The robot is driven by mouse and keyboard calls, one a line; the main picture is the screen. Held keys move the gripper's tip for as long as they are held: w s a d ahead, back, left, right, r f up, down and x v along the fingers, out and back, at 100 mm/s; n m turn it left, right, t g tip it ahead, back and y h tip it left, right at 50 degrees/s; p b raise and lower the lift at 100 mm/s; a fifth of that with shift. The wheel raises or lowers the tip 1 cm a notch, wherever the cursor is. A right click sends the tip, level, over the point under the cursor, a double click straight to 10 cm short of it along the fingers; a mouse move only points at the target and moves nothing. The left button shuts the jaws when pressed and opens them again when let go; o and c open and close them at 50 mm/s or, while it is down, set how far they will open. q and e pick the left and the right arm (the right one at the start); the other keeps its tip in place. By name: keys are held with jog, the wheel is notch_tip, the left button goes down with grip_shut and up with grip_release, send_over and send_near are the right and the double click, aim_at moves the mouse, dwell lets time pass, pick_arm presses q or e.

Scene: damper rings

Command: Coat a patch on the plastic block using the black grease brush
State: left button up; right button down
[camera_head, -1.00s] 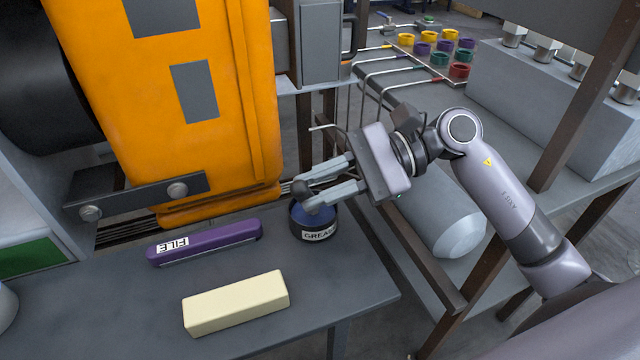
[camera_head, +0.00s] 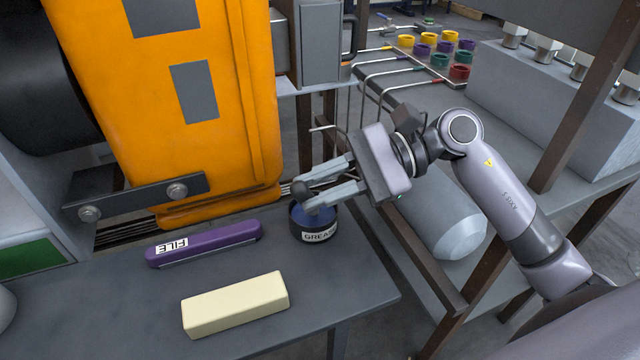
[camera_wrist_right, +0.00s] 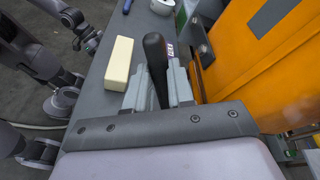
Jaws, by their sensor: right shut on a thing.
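The cream plastic block (camera_head: 235,304) lies on the grey bench, and it also shows in the right wrist view (camera_wrist_right: 119,63). My right gripper (camera_head: 309,196) is shut on the black grease brush (camera_head: 301,189), over the dark grease tin (camera_head: 314,232). In the right wrist view the brush's black handle (camera_wrist_right: 155,58) stands between the fingers. The brush's lower end is hidden by the fingers and the tin, so I cannot tell how deep it sits. Parts of my left arm show at the left of the right wrist view, but its jaws are too small to read.
A purple file case (camera_head: 205,242) lies behind the block. An orange machine (camera_head: 205,120) with a dark bracket (camera_head: 135,197) stands at the bench's back. Colored rings (camera_head: 440,59) sit on a rack at the far right.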

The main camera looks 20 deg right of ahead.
jog(key=shift+f, duration=0.15)
notch_tip(320, 180, up, 7)
jog(key=p, duration=0.2)
jog(key=shift+p, duration=0.3)
dwell(0.9)
